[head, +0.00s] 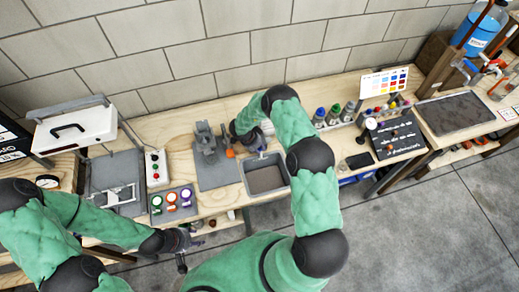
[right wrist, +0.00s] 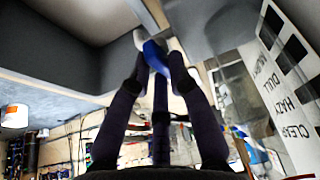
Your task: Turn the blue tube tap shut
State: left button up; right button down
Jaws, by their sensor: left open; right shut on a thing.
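In the right wrist view, the dark fingers of my right gripper (right wrist: 158,68) are closed around a small blue piece (right wrist: 153,52), which appears to be the blue tube tap. A pale part shows just beyond it. In the head view, my right gripper (head: 256,139) is low over the back edge of the grey sink (head: 265,178), and my wrist and its fingers hide the tap there. Which way the tap is turned cannot be told. My left gripper (head: 182,246) is open and empty in front of the bench's front edge, at lower left.
A grey block with an orange knob (head: 215,160) stands left of the sink. A tray of coloured rings (head: 172,204) lies further left. Several bottles (head: 334,114) stand right of the sink. A blue water container (head: 477,28) is at the far right.

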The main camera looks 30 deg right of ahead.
jog(key=shift+w+m, duration=0.1)
jog(key=shift+m, duration=0.6)
jog(key=c, duration=1.1)
grip_release()
jog(key=shift+c, duration=0.2)
jog(key=shift+g, duration=0.3)
